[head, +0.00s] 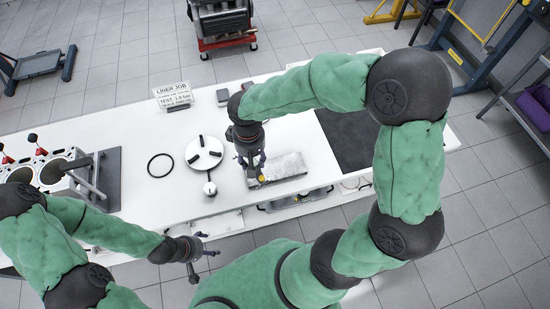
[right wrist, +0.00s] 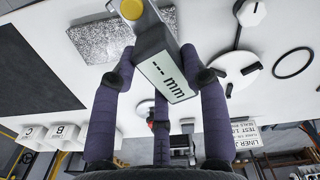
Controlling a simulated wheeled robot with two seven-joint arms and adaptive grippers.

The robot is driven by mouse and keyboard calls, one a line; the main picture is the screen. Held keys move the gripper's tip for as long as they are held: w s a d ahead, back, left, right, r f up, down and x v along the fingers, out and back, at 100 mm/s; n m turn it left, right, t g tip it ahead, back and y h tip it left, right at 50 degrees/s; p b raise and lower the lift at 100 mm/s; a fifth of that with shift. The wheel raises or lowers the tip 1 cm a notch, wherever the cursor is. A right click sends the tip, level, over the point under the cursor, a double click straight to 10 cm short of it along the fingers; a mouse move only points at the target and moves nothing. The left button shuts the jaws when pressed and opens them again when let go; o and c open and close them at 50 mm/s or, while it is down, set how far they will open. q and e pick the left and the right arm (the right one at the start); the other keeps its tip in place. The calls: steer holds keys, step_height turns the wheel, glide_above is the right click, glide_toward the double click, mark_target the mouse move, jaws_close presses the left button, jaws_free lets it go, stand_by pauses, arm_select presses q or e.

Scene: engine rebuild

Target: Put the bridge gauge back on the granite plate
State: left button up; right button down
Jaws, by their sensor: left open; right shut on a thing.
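The bridge gauge (right wrist: 168,72) has a grey body, a display reading "--- mm" and a yellow round part. My right gripper (right wrist: 160,70) is shut on its body; in the head view the right gripper (head: 251,162) mostly hides it, with the yellow part (head: 262,179) showing. The granite plate (head: 288,165) is a speckled grey slab on the white bench, also in the right wrist view (right wrist: 95,42). The gauge overlaps the plate's left part in the head view; whether it touches I cannot tell. My left gripper (head: 206,246) is open and empty in front of the bench.
A white disc with black knobs (head: 204,152), a small white knobbed piece (head: 210,188) and a black ring (head: 161,166) lie left of the plate. A sign (head: 173,95) stands behind them. An engine block (head: 45,168) is far left. A dark mat (head: 345,142) lies right.

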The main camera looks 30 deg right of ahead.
steer(key=d+f, duration=0.2)
steer(key=d, duration=0.1)
steer(key=w+d+f+b, duration=0.1)
steer(key=d+f, duration=0.2)
steer(key=d+f+b, duration=0.1)
steer(key=d+f, duration=0.1)
steer(key=d, duration=0.1)
steer(key=shift+w+f, duration=0.25)
steer(key=shift+w, duration=0.15)
steer(key=shift+d+f+b, duration=0.15)
steer(key=shift+f+b, duration=0.1)
steer(key=shift+f, duration=0.65)
steer(key=shift+d+f+b, duration=0.1)
steer(key=shift+f+b, duration=0.15)
steer(key=shift+f, duration=0.6)
steer(key=shift+f, duration=0.15)
steer(key=c, duration=0.6)
jaws_free()
steer(key=shift+c, duration=0.2)
